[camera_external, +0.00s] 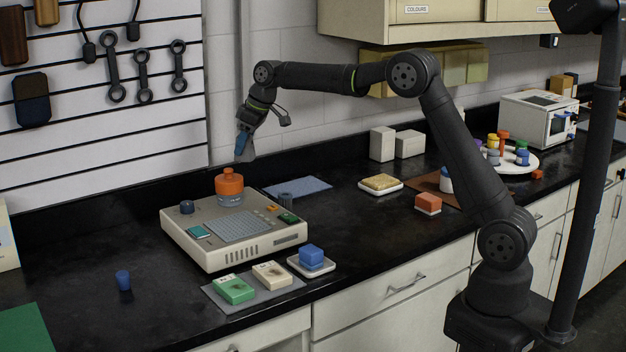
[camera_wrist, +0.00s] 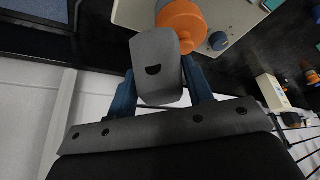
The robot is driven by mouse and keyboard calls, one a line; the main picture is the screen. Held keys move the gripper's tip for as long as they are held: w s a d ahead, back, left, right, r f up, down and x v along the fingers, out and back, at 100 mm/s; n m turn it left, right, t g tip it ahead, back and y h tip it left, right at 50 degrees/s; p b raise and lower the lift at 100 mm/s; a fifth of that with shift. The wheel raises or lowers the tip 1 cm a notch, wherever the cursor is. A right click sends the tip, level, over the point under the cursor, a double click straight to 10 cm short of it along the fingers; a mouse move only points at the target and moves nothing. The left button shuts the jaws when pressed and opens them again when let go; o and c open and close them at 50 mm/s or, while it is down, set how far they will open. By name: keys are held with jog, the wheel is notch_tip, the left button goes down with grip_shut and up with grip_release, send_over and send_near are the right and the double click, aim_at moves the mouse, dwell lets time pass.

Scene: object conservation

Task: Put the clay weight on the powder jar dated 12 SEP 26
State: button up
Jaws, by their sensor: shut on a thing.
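My gripper (camera_wrist: 157,85) is shut on a grey block with a dark half-round mark, probably the clay weight (camera_wrist: 155,52). In the external view my gripper (camera_external: 244,146) is raised above the back of the beige device, with the grey block (camera_external: 249,156) partly hidden by a blue finger. A jar with an orange knobbed lid (camera_external: 229,182) stands upright on the device, below the block and apart from it. Its orange lid also shows in the wrist view (camera_wrist: 182,22). Several small jars (camera_external: 494,156) stand on a white round tray at the right. No date is legible.
The beige device (camera_external: 205,250) has small knobs and a keypad. In front are green and cream blocks on a grey mat (camera_external: 217,296) and a blue block (camera_external: 312,254) on a dish. A small blue piece (camera_external: 123,280) stands at left.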

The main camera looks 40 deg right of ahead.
jog(key=s+d+m+t+h, duration=0.1)
jog(key=s+d+m, duration=0.1)
jog(key=d, duration=1.7)
jog(key=s+d+m+h, duration=0.1)
jog(key=s+d+m, duration=0.2)
jog(key=d, duration=1.7)
jog(key=s+d+m+h, duration=0.1)
jog(key=s+d+m, duration=0.2)
jog(key=s+d, duration=2.45)
jog(key=w+a+f, duration=0.1)
jog(key=w+f, duration=0.1)
jog(key=w, duration=0.1)
jog(key=w+a+f, duration=0.2)
jog(key=w, duration=0.2)
jog(key=w+a+f, duration=0.1)
jog(key=w+f, duration=0.1)
jog(key=w, duration=0.2)
jog(key=shift+a+f, duration=0.1)
jog(key=shift+a, duration=0.05)
jog(key=shift+f, duration=2.05)
jog(key=o, duration=1.1)
jog(key=shift+f, duration=0.1)
